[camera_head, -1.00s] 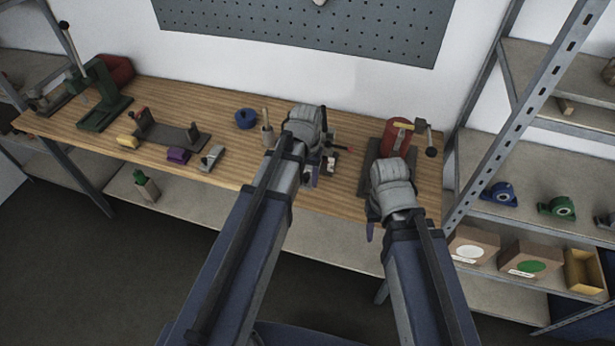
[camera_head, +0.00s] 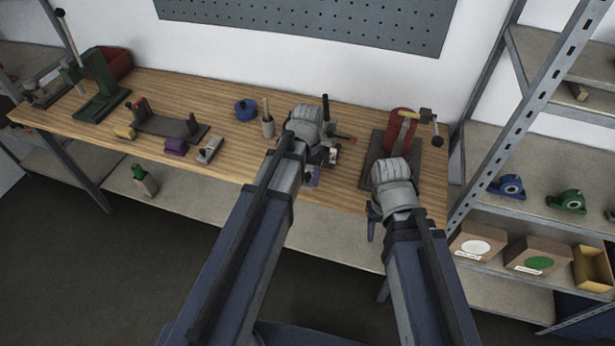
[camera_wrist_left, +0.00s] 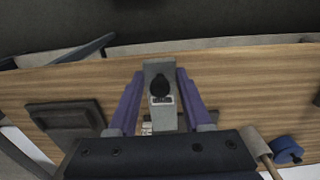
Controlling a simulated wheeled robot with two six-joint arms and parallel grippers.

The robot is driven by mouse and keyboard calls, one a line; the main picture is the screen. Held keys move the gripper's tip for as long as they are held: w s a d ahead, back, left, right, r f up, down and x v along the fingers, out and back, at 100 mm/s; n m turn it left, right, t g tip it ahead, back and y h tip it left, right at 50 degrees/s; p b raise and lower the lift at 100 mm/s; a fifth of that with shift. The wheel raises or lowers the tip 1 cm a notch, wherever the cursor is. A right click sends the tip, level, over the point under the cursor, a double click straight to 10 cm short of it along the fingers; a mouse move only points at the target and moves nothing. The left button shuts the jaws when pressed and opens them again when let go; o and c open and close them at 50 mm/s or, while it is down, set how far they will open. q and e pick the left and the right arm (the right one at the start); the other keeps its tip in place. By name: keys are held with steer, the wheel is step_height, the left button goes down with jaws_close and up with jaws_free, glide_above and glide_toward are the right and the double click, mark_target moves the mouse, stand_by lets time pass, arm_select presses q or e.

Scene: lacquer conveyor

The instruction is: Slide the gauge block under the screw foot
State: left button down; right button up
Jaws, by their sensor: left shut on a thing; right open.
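My left gripper (camera_wrist_left: 160,76) has its purple fingers shut on a narrow grey piece (camera_wrist_left: 153,68), over the bench. A round black part and a small pale label lie on or over that piece; I cannot tell for certain whether it is the gauge block. In the head view the left gripper (camera_head: 312,176) is largely hidden by its own wrist. The screw foot is not clearly seen. My right gripper (camera_head: 372,222) is open and empty at the bench's front edge.
A blue ring (camera_head: 246,110), grey piece (camera_head: 210,149), purple block (camera_head: 176,147) and green press (camera_head: 103,100) are farther left.

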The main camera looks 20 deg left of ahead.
arm_select(q)
steer(key=shift+f+b, duration=1.7)
steer(key=shift+f, duration=0.15)
steer(key=shift+w+f+b, duration=0.2)
steer(key=shift+w+f, duration=0.05)
steer(key=shift+w, duration=0.3)
steer(key=shift+w+f+b, duration=0.2)
steer(key=shift+w, duration=0.35)
steer(key=shift+w+d+r, duration=0.1)
steer(key=shift+w+d, duration=0.05)
steer(key=shift+w, duration=2.3)
steer(key=shift+c, duration=1.2)
jaws_free()
